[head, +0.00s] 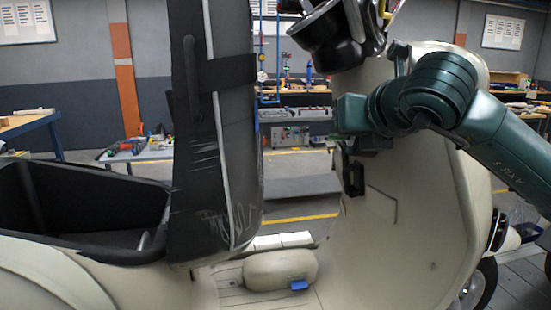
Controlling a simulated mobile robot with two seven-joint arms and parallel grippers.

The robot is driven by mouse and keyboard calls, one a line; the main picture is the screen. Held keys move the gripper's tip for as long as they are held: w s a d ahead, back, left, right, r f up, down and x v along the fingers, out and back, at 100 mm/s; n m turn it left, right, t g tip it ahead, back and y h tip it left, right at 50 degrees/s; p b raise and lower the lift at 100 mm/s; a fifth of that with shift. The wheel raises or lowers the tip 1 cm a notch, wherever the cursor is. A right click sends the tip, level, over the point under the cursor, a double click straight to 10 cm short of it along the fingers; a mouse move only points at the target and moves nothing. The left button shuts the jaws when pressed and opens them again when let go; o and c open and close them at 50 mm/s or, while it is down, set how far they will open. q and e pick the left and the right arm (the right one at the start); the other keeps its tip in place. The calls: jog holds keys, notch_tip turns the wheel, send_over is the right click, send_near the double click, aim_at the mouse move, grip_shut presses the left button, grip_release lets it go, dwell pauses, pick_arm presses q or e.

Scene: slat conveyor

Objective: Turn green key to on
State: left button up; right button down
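A cream scooter (425,215) fills the view, with its inner leg shield on the right. My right arm comes in from the right, and my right gripper (352,122) is at the upper inner edge of the leg shield, below the handlebar. Its fingertips are not clear, so I cannot tell whether it is open or shut. I cannot make out the green key or its lock; the gripper and wrist cover part of the panel there. My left gripper is not in view.
The black seat (215,130) stands raised at centre left, beside the open storage bin (85,200). The black handlebar part (328,38) is just above my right wrist. A small black fitting (354,179) lies below the gripper. A blue piece (299,285) is on the floorboard.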

jog(key=shift+f+b, duration=0.3)
jog(key=shift+f, duration=0.2)
jog(key=shift+w+f, duration=0.1)
jog(key=shift+w, duration=0.1)
dwell(0.8)
jog(key=shift+d, duration=0.1)
jog(key=r+b+v, duration=0.1)
jog(key=v, duration=0.7)
jog(key=shift+r, duration=0.15)
dwell(0.6)
